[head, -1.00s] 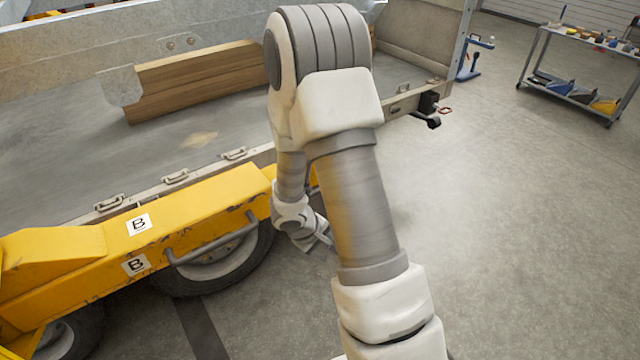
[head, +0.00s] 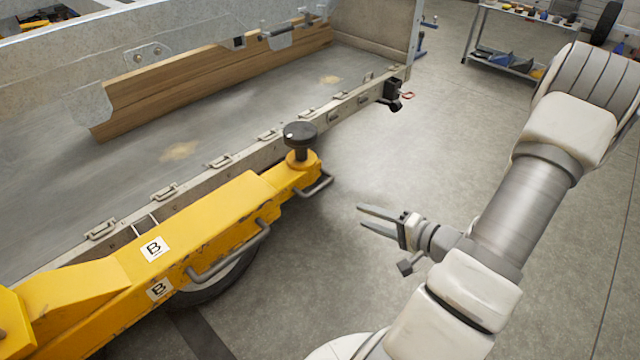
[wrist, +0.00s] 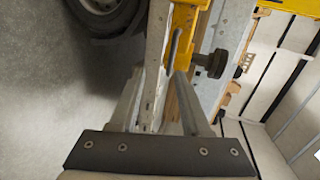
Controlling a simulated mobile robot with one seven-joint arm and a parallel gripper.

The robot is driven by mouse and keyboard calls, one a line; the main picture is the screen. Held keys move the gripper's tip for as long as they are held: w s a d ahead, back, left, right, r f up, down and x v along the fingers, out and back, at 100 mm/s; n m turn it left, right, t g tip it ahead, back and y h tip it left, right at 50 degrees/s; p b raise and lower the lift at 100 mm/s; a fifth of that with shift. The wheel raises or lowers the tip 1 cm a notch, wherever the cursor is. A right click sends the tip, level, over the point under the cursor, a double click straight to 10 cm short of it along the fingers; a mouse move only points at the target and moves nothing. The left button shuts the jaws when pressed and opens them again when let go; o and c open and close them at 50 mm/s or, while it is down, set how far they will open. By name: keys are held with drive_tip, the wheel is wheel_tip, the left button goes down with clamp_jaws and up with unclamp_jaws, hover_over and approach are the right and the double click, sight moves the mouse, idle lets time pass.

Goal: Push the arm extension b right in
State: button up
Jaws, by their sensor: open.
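The yellow lift arm marked B (head: 190,235) runs alongside the trailer bed in the head view. Its narrower arm extension b (head: 300,178) sticks out of the far end, carrying a round black pad (head: 299,140) on top. A bar handle (head: 318,187) is on the extension's side. The extension (wrist: 183,25) and pad (wrist: 214,63) also show in the wrist view. My gripper (head: 366,217) is open and empty, to the right of the extension's end and apart from it. How far the extension sits inside the arm is hard to tell.
The trailer bed (head: 110,200) with a wooden plank (head: 180,95) lies to the left. A wheel (head: 215,285) is under the yellow arm. A longer bar handle (head: 228,255) runs along its side. Clear concrete floor lies right of the trailer; a tool cart (head: 510,45) stands far back.

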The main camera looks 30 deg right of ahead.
sight(323, 187)
drive_tip(key=shift+m+t, duration=0.5)
drive_tip(key=shift+t, duration=0.1)
drive_tip(key=b+x, duration=0.1)
drive_tip(key=x, duration=0.4)
drive_tip(key=r+b+x, duration=0.1)
drive_tip(key=x, duration=0.4)
drive_tip(key=b+x, duration=0.1)
drive_tip(key=x, duration=0.5)
drive_tip(key=shift+w+d+r, duration=0.15)
drive_tip(key=shift+w+d, duration=0.1)
drive_tip(key=shift+d, duration=0.05)
clamp_jaws()
